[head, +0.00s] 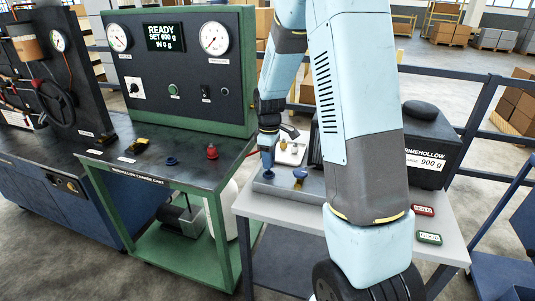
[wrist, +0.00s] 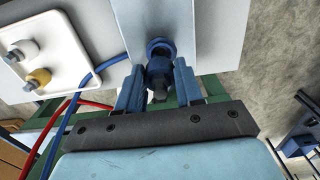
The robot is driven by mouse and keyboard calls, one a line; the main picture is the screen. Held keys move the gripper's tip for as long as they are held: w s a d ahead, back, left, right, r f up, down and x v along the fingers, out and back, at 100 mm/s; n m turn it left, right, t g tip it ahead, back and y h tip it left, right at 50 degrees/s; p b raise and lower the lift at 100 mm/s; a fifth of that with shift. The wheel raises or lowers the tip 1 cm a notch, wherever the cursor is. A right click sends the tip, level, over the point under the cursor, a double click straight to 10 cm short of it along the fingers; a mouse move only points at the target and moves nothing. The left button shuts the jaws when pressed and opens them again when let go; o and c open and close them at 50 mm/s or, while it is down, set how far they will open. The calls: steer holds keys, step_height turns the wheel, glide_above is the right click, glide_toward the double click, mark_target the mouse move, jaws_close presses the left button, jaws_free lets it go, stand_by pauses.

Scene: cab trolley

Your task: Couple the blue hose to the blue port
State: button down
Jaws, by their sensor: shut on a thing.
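My gripper (head: 268,150) points down over a grey block (head: 318,183) on the white trolley. In the wrist view its two blue fingers (wrist: 158,88) are shut on a blue fitting (wrist: 159,48) with a dark body, which sits against the grey block's face. A blue hose (wrist: 88,78) runs to the block's edge and goes out of sight there; I cannot tell whether it joins the held fitting. A second blue fitting (head: 300,174) stands on the block to the right of my gripper. I cannot tell which is the port.
A white tray (wrist: 62,40) beside the block holds a grey and a yellow fitting. A red fitting (head: 212,152) stands on the green cart, under a gauge panel (head: 185,70). Red hoses (wrist: 50,122) run near the blue one. A dark 900 g box (head: 432,140) stands behind my arm.

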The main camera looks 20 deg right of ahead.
steer(key=shift+f, duration=1)
steer(key=shift+s+d, duration=0.1)
steer(key=shift+s, duration=0.05)
stand_by(1.3)
steer(key=shift+f, duration=0.4)
stand_by(0.5)
steer(key=c, duration=0.6)
jaws_free()
steer(key=shift+c, duration=0.2)
step_height(320, 180, up, 14)
steer(key=shift+f, duration=0.2)
